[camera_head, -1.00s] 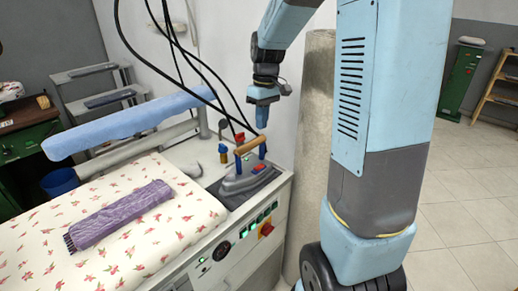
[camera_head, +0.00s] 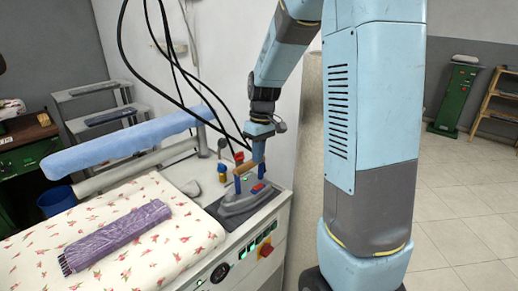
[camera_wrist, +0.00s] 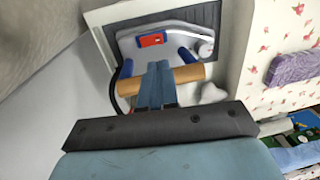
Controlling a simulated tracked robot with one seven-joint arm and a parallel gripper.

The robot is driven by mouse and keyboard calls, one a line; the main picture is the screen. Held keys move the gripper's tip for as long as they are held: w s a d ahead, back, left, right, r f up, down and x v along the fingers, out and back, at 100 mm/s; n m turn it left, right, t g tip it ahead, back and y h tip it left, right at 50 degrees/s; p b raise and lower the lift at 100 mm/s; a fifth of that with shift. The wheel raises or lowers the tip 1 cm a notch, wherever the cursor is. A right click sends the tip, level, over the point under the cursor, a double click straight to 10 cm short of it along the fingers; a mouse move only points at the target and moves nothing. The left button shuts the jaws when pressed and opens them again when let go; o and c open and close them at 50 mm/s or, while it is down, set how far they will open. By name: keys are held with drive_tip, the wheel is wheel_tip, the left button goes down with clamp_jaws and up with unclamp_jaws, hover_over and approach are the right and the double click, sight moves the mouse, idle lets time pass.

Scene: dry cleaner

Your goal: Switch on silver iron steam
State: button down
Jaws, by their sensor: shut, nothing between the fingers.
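The silver iron (camera_head: 238,204) rests on a dark pad on the ironing table's corner. It has a wooden handle (camera_head: 243,168) on blue posts and a red switch (camera_head: 258,188) on its body. In the wrist view the iron (camera_wrist: 130,48) lies beyond my fingers, with the red switch (camera_wrist: 152,40) just past their tips. My gripper (camera_head: 259,158) is shut and empty, pointing down close by the handle. In the wrist view its fingers (camera_wrist: 159,66) cross in front of the wooden handle (camera_wrist: 188,74). I cannot tell whether they touch it.
A purple folded cloth (camera_head: 115,236) lies on the flowered ironing board (camera_head: 180,240). A blue padded arm (camera_head: 125,137) stands behind it. Black cables (camera_head: 180,75) hang near my gripper. Green buttons (camera_head: 252,247) and a red knob (camera_head: 265,250) sit on the table's front panel.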

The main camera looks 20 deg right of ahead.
sight(255, 187)
drive_tip(key=f, duration=0.6)
drive_tip(key=a+f, duration=0.1)
drive_tip(key=f, duration=0.2)
drive_tip(key=shift+s+f, duration=0.25)
